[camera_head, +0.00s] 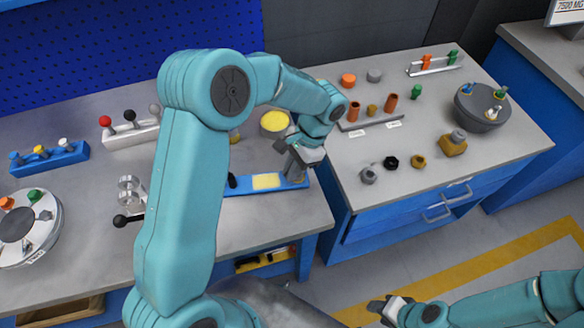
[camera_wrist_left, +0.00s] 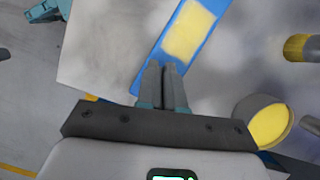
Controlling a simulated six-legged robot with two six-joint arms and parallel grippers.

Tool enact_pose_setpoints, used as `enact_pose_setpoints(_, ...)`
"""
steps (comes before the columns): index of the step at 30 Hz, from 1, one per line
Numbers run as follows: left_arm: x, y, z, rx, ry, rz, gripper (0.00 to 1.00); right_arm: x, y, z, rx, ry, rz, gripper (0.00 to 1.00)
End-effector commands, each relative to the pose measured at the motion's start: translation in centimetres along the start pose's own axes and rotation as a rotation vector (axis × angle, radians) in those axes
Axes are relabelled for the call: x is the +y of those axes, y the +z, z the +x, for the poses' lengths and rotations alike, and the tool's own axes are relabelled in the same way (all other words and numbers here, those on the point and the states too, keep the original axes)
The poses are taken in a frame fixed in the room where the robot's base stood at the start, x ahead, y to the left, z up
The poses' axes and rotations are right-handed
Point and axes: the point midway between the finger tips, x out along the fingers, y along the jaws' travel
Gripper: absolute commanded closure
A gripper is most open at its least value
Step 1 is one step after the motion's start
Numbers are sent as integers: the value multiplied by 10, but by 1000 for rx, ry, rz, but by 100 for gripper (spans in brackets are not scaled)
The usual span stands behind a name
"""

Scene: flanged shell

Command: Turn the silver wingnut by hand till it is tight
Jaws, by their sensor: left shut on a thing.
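My left gripper (camera_head: 297,172) reaches down at the right end of a blue plate (camera_head: 242,187) with a yellow pad. In the left wrist view the two grey fingers (camera_wrist_left: 163,75) lie close together over the end of the blue plate (camera_wrist_left: 143,82). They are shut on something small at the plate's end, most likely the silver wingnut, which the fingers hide. I cannot see how far it is turned. My right gripper (camera_head: 388,306) is low at the bottom of the head view, away from the benches; its fingers are too small to read.
A black knob (camera_head: 232,181) stands on the plate's left part. A round yellow-topped can (camera_head: 274,123) stands behind my left gripper. A gap separates the left bench from the right bench (camera_head: 500,150), which carries several small parts and a grey drum (camera_head: 482,112).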

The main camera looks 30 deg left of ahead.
Motion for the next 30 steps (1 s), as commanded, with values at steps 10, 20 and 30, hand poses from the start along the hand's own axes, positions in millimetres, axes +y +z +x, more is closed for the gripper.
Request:
enact_pose_setpoints(10,0,0,0,0,0,0,100,0,0,0,0,0,0,57)
enact_pose_setpoints(20,0,0,0,0,0,0,67,0,0,0,0,0,0,57)
enact_pose_setpoints(30,0,-2,-42,6,-4,-1,67,1,0,3,0,0,0,57)
